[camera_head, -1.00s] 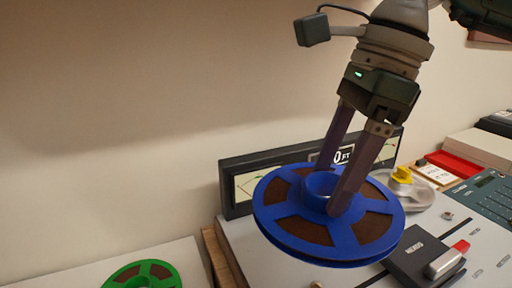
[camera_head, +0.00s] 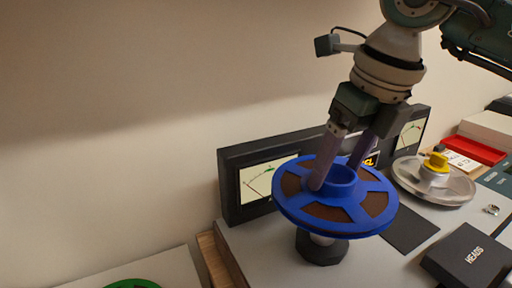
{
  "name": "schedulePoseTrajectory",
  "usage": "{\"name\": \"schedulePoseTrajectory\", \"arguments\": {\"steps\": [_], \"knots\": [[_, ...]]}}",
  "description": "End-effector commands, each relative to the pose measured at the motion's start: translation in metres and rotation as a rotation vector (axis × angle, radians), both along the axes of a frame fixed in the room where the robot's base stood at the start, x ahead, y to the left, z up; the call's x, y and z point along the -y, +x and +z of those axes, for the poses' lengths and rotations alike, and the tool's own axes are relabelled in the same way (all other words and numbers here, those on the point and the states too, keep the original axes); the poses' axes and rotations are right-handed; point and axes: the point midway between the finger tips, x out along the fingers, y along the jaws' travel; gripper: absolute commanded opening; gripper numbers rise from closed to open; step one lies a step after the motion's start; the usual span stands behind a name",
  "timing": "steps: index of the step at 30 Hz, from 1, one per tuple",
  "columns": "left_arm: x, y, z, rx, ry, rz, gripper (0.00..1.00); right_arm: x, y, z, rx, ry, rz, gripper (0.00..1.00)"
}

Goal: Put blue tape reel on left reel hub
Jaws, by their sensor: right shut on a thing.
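My right gripper (camera_head: 337,174) is shut on the raised central ring of the blue tape reel (camera_head: 333,214), with one finger inside the ring's opening. The reel has brown tape showing between its spokes and lies nearly level. Directly below it in the head view is the left reel hub (camera_head: 320,249), a dark faceted base with a pale upper part. The reel hides the top of the hub. A gap shows between the reel's rim and the dark base; I cannot tell whether the spindle is in the reel's hole. My left gripper is not in view.
Behind the reel stands a dark meter panel (camera_head: 231,190) with dials. To the right are a clear reel (camera_head: 456,190) with a yellow knob (camera_head: 435,162) and a dark HEADS block (camera_head: 470,257). A green reel (camera_head: 133,284) is at the lower left.

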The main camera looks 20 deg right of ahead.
Motion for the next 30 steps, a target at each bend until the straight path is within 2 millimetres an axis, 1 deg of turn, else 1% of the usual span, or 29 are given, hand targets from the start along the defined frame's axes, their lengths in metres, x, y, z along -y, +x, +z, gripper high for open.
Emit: {"name": "schedulePoseTrajectory", "arguments": {"steps": [1, 6, 15, 19, 30], "knots": [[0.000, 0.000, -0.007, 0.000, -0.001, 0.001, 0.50, 0.000, 0.000, -0.007, 0.001, 0.001, 0.000, 0.00], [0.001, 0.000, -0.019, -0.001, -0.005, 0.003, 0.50, 0.000, 0.000, -0.023, 0.001, 0.001, 0.000, 0.00], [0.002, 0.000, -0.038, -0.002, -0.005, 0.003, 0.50, 0.000, 0.000, -0.045, 0.001, 0.000, 0.001, 0.00], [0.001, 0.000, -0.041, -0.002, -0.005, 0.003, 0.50, 0.000, 0.000, -0.048, 0.001, 0.000, 0.001, 0.00], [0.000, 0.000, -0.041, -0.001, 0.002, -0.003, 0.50, 0.000, 0.001, -0.048, 0.002, 0.000, 0.002, 0.00]]}}
